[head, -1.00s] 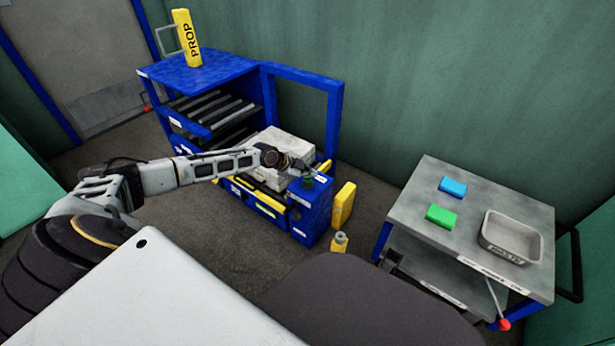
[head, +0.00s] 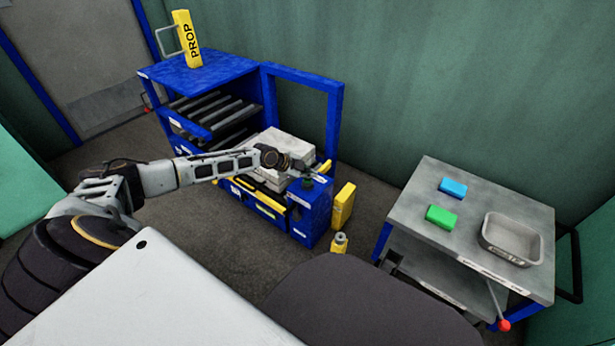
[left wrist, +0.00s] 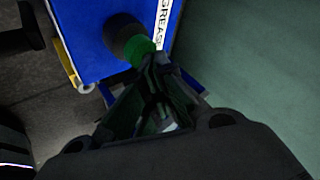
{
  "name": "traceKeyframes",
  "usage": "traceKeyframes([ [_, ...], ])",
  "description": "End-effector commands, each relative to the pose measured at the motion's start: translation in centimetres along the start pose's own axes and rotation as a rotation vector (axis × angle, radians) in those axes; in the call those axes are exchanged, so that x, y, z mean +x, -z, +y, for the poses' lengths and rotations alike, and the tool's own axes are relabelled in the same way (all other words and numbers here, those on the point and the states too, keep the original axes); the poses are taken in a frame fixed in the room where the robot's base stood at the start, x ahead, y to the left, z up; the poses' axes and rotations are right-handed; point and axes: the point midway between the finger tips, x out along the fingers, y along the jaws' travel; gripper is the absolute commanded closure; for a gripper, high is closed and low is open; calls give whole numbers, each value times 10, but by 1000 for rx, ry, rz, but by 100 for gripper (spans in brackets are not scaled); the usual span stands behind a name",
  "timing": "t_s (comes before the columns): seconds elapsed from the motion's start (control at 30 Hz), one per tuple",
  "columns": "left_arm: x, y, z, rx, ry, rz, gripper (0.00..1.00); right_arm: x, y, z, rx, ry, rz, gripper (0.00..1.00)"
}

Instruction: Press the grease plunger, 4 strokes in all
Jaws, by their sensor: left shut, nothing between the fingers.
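The grease plunger stands on the blue block at the near right end of the blue press bench. In the left wrist view it shows a green cap (left wrist: 138,48) over a dark round body, beside a white label reading GREASE. In the head view the plunger (head: 307,184) is small and dark. My left gripper (head: 314,172) is shut and empty, just above the plunger. In the left wrist view its closed fingertips (left wrist: 154,62) overlap the edge of the green cap; I cannot tell whether they touch it. My right gripper is out of view.
A blue frame (head: 335,120) rises behind the block, with a grey-white block (head: 281,143) beside the gripper. A yellow bottle (head: 339,243) stands on the floor. A grey cart (head: 420,190) at right holds a blue block, a green block and a tray.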

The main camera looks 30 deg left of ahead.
Motion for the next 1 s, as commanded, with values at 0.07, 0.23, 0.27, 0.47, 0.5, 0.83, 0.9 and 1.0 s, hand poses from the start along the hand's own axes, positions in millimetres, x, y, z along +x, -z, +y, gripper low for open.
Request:
traceKeyframes([
  [0.07,-2,1,0,-1,-4,-2,100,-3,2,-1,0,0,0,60],
  [0.23,-7,4,-4,-1,-4,-1,100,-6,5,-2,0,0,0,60],
  [0.27,-8,5,-4,-1,-3,-1,100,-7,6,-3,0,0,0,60],
  [0.47,-13,9,-8,-1,-2,-1,100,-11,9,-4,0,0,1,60],
  [0.5,-14,10,-9,-1,-2,-1,100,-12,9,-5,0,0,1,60],
  [0.83,-15,11,-11,0,-1,0,100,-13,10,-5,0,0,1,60],
  [0.9,-15,11,-11,0,-1,0,100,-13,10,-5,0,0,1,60],
  [1.0,-16,12,-11,0,-1,0,100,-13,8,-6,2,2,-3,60],
])
